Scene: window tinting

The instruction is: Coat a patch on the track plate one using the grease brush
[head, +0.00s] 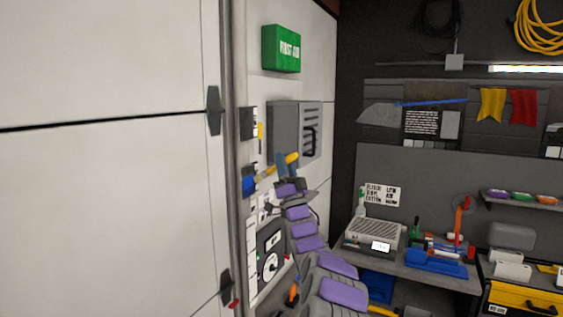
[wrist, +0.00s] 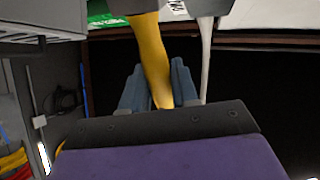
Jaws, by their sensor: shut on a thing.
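My gripper (head: 284,168) has blue-grey fingers and is raised beside the wall panels in the head view. It is shut on the yellow handle of the grease brush (head: 290,160). The handle tilts down to the left, towards a small dark and blue part at the door frame. I cannot tell if that part is the brush head or a wall fitting, or if they touch. In the wrist view the yellow handle (wrist: 150,60) sits between the fingers (wrist: 160,88). The brush's bristles cannot be made out. I cannot identify track plate one for sure.
A large white door (head: 110,180) fills the left. A grey wall cabinet (head: 285,125) stands behind my gripper, under a green first aid box (head: 281,48). A dial panel (head: 270,262) is below. A workbench (head: 440,277) with tools stands at right.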

